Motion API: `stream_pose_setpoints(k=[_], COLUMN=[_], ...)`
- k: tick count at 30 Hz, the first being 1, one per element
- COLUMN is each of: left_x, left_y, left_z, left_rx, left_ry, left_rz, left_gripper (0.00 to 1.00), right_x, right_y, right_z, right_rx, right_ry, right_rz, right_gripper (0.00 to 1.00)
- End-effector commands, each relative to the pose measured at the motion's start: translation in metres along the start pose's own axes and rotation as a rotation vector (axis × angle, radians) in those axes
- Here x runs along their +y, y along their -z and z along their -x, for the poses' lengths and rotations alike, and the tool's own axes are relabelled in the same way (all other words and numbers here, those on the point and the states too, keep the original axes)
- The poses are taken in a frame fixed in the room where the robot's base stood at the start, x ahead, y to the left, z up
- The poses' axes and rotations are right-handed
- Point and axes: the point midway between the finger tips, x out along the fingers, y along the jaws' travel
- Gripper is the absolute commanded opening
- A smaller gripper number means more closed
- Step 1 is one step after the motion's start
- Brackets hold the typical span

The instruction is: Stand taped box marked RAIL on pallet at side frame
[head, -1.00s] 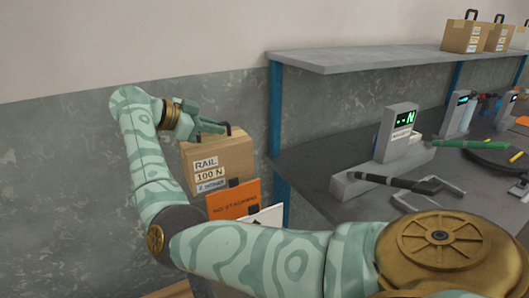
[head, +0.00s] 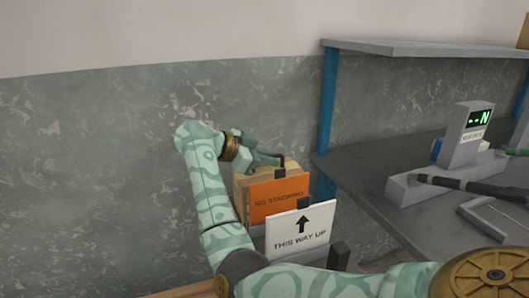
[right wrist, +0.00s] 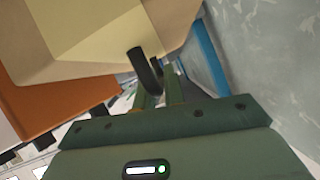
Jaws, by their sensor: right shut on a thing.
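The tan cardboard box (head: 239,190) is by the wall, mostly hidden behind an orange NO STACKING sign. Its label is not visible now. In the right wrist view the box (right wrist: 75,55) fills the top, with a paler tape band and a black handle (right wrist: 145,72). My right gripper (head: 264,153) is above the box, shut on its handle; its two fingers (right wrist: 162,95) reach the handle in the wrist view. A wooden edge (head: 185,291), perhaps the pallet, shows at the bottom. Whether the box touches it is hidden. My left gripper is not in view.
The orange NO STACKING sign (head: 277,200) and the white THIS WAY UP sign (head: 299,233) stand in front of the box. Right of it are a blue post (head: 327,115) and a grey bench (head: 375,185) with a scale (head: 468,135). The wall area at left is clear.

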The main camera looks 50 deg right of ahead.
Motion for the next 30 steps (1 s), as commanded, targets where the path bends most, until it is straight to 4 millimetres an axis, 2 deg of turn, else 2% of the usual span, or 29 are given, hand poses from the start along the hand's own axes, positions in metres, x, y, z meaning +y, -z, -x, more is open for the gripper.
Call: stream_pose_setpoints(k=[10, 11, 12, 13, 21, 26, 30], left_x=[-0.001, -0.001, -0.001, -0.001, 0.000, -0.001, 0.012], left_y=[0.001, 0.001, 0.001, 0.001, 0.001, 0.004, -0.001], left_z=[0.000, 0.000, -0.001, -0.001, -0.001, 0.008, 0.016], left_rx=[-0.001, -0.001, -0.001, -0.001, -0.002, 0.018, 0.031], left_ry=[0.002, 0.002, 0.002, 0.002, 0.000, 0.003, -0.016], left_rz=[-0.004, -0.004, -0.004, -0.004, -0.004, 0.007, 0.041], left_gripper=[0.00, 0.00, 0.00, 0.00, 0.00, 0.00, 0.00], right_x=[0.000, 0.001, 0.001, 0.001, 0.001, 0.000, 0.000], right_y=[0.000, -0.004, -0.004, -0.004, -0.003, 0.001, 0.004], right_z=[0.000, -0.002, -0.002, -0.002, -0.001, 0.019, 0.053], right_rx=[0.004, -0.002, -0.002, -0.002, -0.001, -0.006, -0.008], right_ry=[0.004, 0.001, 0.001, 0.001, 0.001, 0.004, 0.007], right_rz=[-0.004, -0.001, -0.001, -0.001, -0.001, -0.001, -0.001], right_gripper=[0.00, 0.19, 0.30, 0.33, 0.33, 0.33, 0.33])
